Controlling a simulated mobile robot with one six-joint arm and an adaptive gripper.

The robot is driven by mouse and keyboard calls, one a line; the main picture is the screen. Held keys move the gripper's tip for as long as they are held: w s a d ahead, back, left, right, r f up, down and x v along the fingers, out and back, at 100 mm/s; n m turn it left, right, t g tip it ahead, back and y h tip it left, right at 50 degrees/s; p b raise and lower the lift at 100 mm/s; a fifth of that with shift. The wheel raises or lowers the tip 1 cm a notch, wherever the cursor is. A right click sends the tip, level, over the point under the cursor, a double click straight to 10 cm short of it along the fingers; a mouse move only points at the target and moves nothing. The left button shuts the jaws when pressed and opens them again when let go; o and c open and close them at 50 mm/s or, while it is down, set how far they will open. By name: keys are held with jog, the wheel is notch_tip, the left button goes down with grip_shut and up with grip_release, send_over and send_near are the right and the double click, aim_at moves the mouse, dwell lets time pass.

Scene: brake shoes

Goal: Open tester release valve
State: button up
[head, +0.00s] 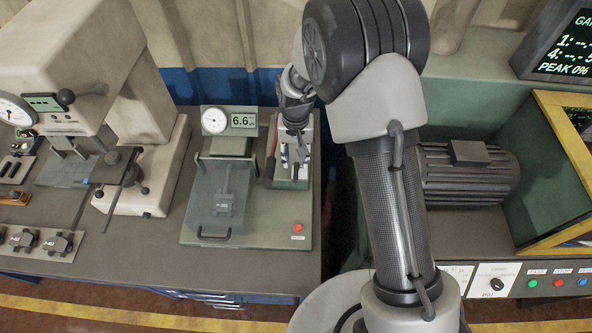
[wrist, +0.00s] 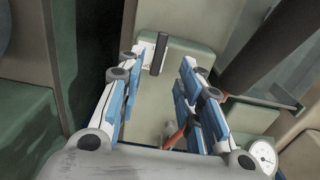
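My gripper (head: 293,158) is over the green pump block at the right side of the tester in the head view. In the wrist view my gripper (wrist: 162,65) is open, its blue and white fingers apart. A small black bar (wrist: 160,54), perhaps the release valve's handle, shows between and beyond the fingertips on a pale green block (wrist: 185,48). I cannot tell whether a finger touches it. A red lever part (wrist: 175,137) shows low between the fingers. The tester (head: 270,235) has a dial gauge (head: 214,121) and a display (head: 243,121) reading 6.6.
A dark lever grip (wrist: 268,48) stands close to the right finger in the wrist view. A clear cover (head: 215,200) encloses a caliper-like part on the tester. A red button (head: 298,227) is at its front right. A press machine (head: 165,170) stands at left, a motor (head: 470,180) at right.

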aim_at(296, 174)
notch_tip(296, 174, down, 8)
jog(key=shift+r+b, duration=0.1)
jog(key=shift+b, duration=0.3)
jog(key=shift+c, duration=0.2)
grip_shut()
